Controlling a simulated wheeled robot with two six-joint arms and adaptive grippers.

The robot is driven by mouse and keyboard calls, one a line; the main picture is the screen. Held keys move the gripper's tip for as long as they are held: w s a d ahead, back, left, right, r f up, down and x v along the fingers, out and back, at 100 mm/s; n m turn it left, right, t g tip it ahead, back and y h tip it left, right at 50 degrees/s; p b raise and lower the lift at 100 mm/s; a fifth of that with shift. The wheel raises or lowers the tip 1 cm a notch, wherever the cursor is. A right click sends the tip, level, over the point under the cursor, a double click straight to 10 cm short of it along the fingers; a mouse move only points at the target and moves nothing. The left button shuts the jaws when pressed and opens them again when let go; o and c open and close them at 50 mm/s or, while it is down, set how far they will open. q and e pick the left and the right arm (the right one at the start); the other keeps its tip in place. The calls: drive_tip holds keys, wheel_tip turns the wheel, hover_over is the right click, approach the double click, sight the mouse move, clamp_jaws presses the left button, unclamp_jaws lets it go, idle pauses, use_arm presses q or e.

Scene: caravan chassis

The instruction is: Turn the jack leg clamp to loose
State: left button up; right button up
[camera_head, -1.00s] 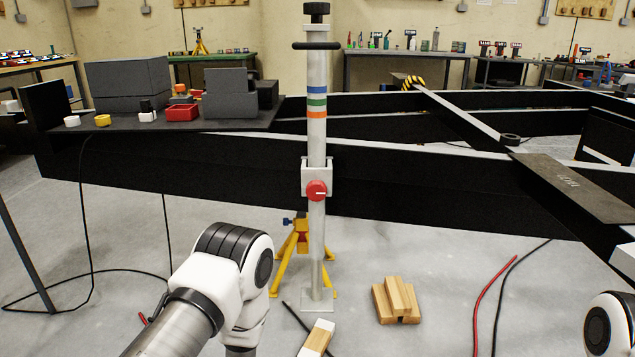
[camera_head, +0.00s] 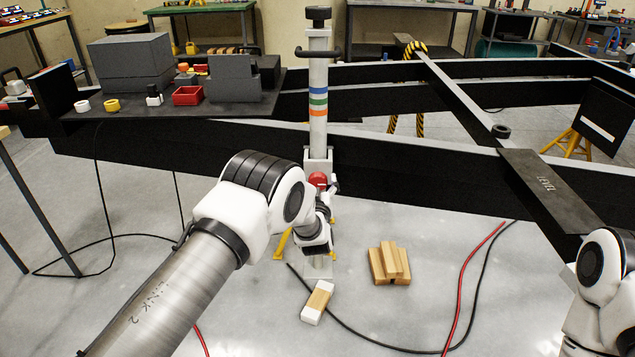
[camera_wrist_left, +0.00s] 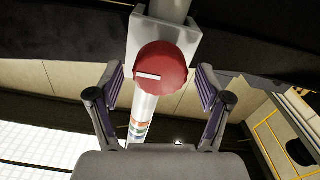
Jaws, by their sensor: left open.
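The jack leg (camera_head: 318,130) is an upright silver tube with blue, green and orange bands and a black top knob and crossbar. Its clamp is a pale block (camera_head: 317,160) with a round red knob (camera_head: 318,179) on the front. The left wrist view shows the red knob (camera_wrist_left: 165,82) close up, with a white line on its face lying nearly level. My left gripper (camera_head: 326,192) is open at the knob, partly hiding it. In the left wrist view its fingers (camera_wrist_left: 160,85) stand on either side of the knob, with gaps showing. My right gripper is out of view.
A black chassis beam (camera_head: 420,170) runs behind the leg. A dark shelf (camera_head: 130,110) with grey blocks and a red tray (camera_head: 187,95) is at left. Wooden blocks (camera_head: 389,264), a white-ended block (camera_head: 317,302) and cables (camera_head: 470,290) lie on the floor.

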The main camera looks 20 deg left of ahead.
use_arm(q)
drive_tip(key=shift+w+a, duration=0.15)
drive_tip(key=shift+w, duration=0.4)
drive_tip(key=shift+c, duration=0.3)
drive_tip(key=c, duration=1.1)
